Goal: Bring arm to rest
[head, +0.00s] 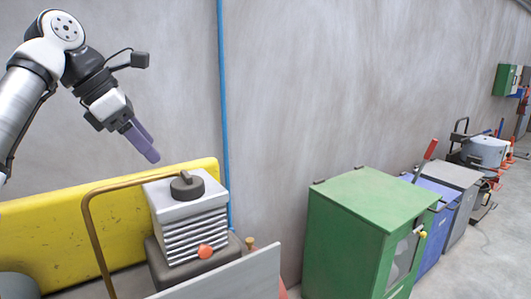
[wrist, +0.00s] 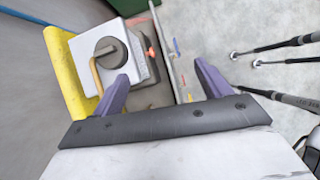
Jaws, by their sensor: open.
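My gripper (head: 147,146) hangs at the upper left of the head view, in the air above the yellow barrier and the grey machine. Its purple fingers point down and to the right. In the wrist view my gripper (wrist: 160,83) shows its two fingers spread wide apart with nothing between them. My arm reaches in from the left edge of the head view, bent at a raised joint. The gripper touches nothing that I can see.
A finned grey machine (head: 188,228) with a dark cap and an orange knob stands below, by a bent brown pipe (head: 91,225) and a yellow barrier (head: 50,232). A pale panel (head: 235,279) is in front. A green cabinet (head: 351,230) stands right. A blue pipe (head: 223,110) runs up the wall.

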